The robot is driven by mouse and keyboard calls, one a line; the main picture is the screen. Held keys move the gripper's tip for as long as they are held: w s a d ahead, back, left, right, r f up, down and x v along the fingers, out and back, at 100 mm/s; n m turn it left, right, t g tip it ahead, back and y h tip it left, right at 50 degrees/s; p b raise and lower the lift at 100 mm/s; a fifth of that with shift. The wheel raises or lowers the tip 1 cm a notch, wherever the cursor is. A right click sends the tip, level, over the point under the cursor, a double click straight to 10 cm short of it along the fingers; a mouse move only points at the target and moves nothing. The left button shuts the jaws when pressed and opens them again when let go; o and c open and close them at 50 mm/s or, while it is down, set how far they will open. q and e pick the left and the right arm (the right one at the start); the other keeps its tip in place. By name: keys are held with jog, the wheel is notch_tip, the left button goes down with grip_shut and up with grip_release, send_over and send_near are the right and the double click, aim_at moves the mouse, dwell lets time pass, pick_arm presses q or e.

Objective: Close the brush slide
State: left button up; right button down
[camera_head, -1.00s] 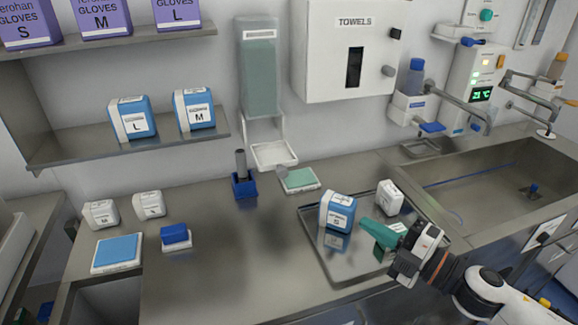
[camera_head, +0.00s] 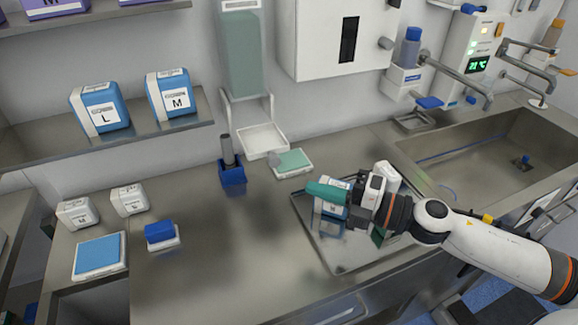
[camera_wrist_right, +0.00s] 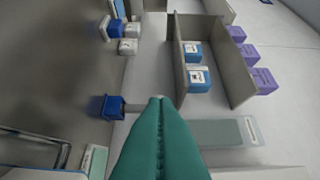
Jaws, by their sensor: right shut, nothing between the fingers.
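The tall, pale green wall dispenser (camera_head: 240,50) hangs at the back, left of the towel box. A white tray-like slide (camera_head: 263,140) sticks out below it on two side arms and looks open. My right gripper (camera_head: 312,188) has teal-covered fingers, shut and empty. It is above the metal tray, in front of the blue S box, to the right of and nearer than the slide, and not touching it. In the right wrist view the teal fingers (camera_wrist_right: 157,100) fill the lower middle. The dispenser (camera_wrist_right: 225,132) shows right of them; the slide is mostly hidden. My left gripper is not in view.
A blue holder with a grey stick (camera_head: 231,172) and a green-topped white box (camera_head: 292,162) stand on the counter near the slide. The metal tray (camera_head: 345,262) holds the S box (camera_head: 329,210). The front middle counter is clear. The towel box (camera_head: 340,40) overhangs the back.

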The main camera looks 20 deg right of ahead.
jog(key=w+a+p, duration=0.3)
jog(key=w+p, duration=0.1)
jog(key=w, duration=0.3)
jog(key=shift+w+a, duration=0.2)
jog(key=shift+a, duration=0.15)
